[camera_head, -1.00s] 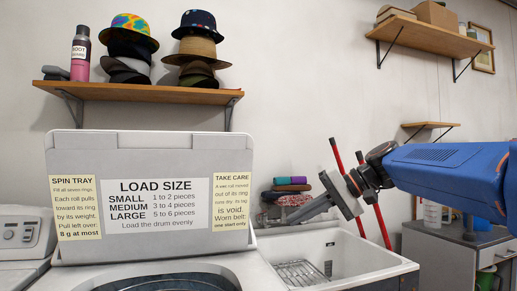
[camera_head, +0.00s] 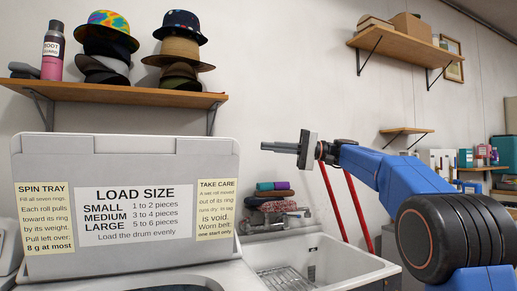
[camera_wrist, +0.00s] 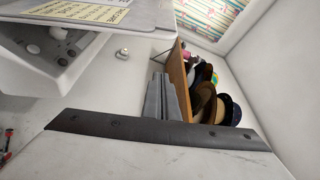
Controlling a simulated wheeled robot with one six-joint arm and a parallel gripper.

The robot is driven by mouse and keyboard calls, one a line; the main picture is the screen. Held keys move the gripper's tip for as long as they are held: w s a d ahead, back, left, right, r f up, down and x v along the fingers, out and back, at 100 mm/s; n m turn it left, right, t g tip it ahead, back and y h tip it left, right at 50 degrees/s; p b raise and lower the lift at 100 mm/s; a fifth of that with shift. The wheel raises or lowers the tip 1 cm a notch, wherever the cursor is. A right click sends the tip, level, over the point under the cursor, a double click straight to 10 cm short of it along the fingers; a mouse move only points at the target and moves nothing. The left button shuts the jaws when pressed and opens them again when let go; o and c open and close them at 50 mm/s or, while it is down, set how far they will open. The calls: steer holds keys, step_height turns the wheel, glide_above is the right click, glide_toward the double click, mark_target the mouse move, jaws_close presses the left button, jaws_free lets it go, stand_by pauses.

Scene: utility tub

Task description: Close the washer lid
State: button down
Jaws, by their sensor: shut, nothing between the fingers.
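The washer lid (camera_head: 150,152) stands open and upright at the left of the head view, with a load-size sign and two yellow notes on its inner face. The dark drum opening shows in part below it. In the wrist view the lid's edge (camera_wrist: 150,22) lies at the top left. My gripper (camera_head: 268,147) is shut and empty, to the right of the lid and near the height of its top edge, pointing left. It looks apart from the lid. The gripper fingers (camera_wrist: 163,98) also show in the wrist view.
A white utility tub (camera_head: 315,262) with a wire rack stands right of the washer. A wooden shelf (camera_head: 120,93) with stacked hats and a bottle hangs above the lid.

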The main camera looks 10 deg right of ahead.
steer(key=s+a, duration=0.3)
steer(key=a, duration=0.5)
steer(key=shift+s, duration=0.2)
steer(key=shift+f, duration=0.1)
steer(key=shift+s, duration=0.1)
